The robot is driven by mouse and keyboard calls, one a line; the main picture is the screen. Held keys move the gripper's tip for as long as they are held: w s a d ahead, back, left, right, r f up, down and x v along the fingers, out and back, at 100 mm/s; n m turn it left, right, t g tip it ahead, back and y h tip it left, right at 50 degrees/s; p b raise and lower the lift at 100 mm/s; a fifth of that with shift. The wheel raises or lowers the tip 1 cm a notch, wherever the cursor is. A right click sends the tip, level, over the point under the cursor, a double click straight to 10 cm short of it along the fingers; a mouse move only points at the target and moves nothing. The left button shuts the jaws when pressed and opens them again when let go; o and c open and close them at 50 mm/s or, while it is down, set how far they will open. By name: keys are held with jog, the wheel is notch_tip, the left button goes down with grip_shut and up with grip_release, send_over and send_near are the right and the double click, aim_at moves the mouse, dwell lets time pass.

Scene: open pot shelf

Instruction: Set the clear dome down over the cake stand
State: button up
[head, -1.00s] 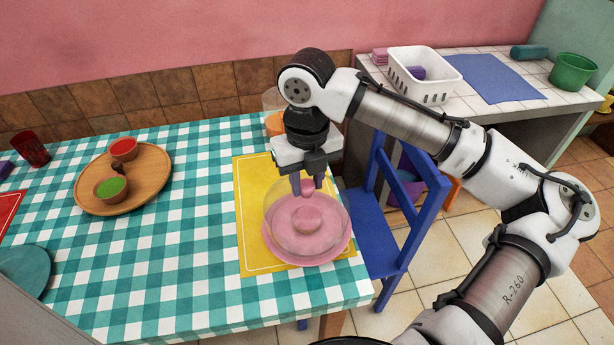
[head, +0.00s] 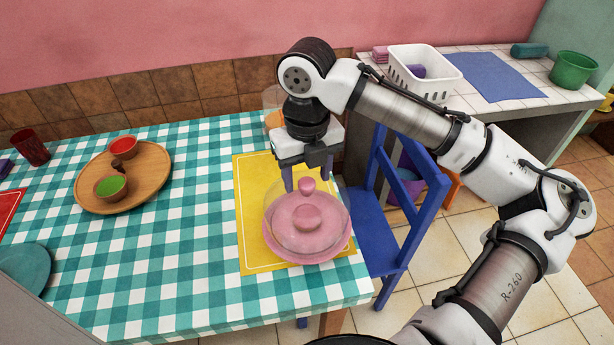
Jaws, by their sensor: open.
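The clear dome (head: 279,208) with a pink knob (head: 307,185) stands over the pink cake stand (head: 300,256). Its rim appears to sit within the stand's edge, though the clear wall makes exact contact hard to see. A pink round cake (head: 308,217) shows inside, under the dome. My gripper (head: 308,184) is open, its fingers spread on either side of the knob or just above and behind it, apart from it as far as I can see.
The stand is on a yellow mat (head: 250,215) near the right edge of the checkered table. A wooden tray (head: 150,180) with small bowls is on the left. A clear container (head: 271,97) with orange contents stands behind my gripper. A blue chair (head: 372,225) is at the right.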

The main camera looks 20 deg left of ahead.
notch_tip(320, 180, up, 12)
jog(key=shift+r, duration=0.25)
jog(key=shift+s, duration=0.1)
dwell(0.5)
